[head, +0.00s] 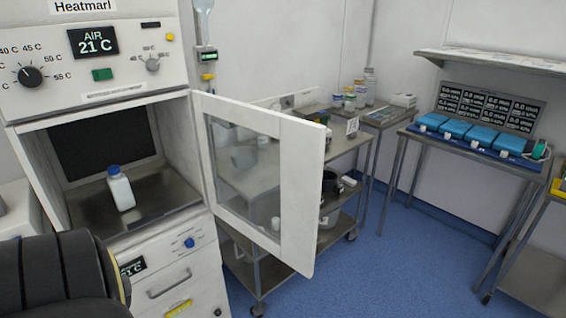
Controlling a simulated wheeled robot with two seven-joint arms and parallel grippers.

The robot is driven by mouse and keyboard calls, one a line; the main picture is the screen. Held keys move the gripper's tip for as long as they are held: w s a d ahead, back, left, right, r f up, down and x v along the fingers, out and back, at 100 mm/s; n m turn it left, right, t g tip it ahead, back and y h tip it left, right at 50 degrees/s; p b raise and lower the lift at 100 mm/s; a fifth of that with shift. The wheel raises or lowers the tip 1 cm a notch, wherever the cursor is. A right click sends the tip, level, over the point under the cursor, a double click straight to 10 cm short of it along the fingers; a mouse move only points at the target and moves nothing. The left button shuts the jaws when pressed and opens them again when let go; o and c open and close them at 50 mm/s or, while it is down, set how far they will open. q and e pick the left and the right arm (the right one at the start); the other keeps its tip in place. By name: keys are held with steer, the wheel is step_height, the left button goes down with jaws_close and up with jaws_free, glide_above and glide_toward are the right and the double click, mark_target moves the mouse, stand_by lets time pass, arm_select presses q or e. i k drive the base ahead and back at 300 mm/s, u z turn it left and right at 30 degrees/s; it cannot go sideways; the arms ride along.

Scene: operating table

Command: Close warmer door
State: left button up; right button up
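The warmer (95,90) stands at the left, a white cabinet with dials and a display reading AIR 21 C. Its door (303,190), a white frame around a clear pane, is swung wide open to the right on its left-hand hinge edge. Inside the open chamber, a white bottle with a blue cap (121,188) stands upright on the metal floor. A dark rounded part of my own arm fills the lower left corner. Neither gripper shows, and no gripper is seen touching the door.
A metal trolley (345,150) stands behind the door, partly seen through its pane. A table with blue packs (480,135) stands at the back right under a shelf (500,60). Blue floor (400,270) is clear to the right of the door. A drawer (168,285) lies below the chamber.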

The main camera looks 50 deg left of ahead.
mark_target(302, 143)
steer(key=i, duration=2.65)
steer(key=u, duration=3.9)
steer(key=i, duration=0.2)
steer(key=u, duration=0.1)
